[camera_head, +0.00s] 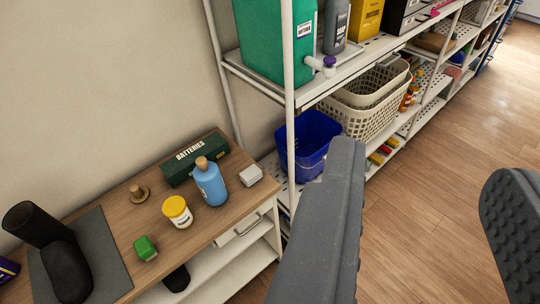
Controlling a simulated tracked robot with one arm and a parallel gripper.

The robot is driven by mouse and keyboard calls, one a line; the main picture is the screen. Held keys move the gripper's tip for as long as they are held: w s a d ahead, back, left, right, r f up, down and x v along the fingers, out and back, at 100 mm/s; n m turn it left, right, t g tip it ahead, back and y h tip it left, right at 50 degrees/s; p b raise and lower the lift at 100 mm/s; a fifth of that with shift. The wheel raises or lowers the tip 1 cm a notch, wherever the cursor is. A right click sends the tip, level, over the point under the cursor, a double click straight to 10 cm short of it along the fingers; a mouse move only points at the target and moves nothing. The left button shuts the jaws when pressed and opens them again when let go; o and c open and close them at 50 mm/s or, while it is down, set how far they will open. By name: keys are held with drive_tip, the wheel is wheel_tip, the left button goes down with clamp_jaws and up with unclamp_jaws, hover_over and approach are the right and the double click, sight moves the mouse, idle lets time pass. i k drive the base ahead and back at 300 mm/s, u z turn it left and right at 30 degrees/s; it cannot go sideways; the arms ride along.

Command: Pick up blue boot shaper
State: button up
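A blue bottle-shaped thing with a brown knob on top (211,186) stands upright on the wooden tabletop at the left. I cannot tell for sure that it is the blue boot shaper, but no other blue thing stands on this tabletop. My gripper (428,165) is open and empty, its two grey fingers wide apart. The left finger is to the right of the table and the right finger is at the right edge. Neither finger touches anything visible.
Around the blue thing are a green batteries box (194,158), a yellow-lidded jar (178,212), a small white box (250,175) and a green block (145,248). A black boot-like thing (67,270) lies left. Shelving with a blue bin (308,140) stands behind. The floor (430,200) is clear.

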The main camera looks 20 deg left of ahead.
sight(207, 176)
drive_tip(key=i, duration=1.15)
drive_tip(key=u, duration=0.3)
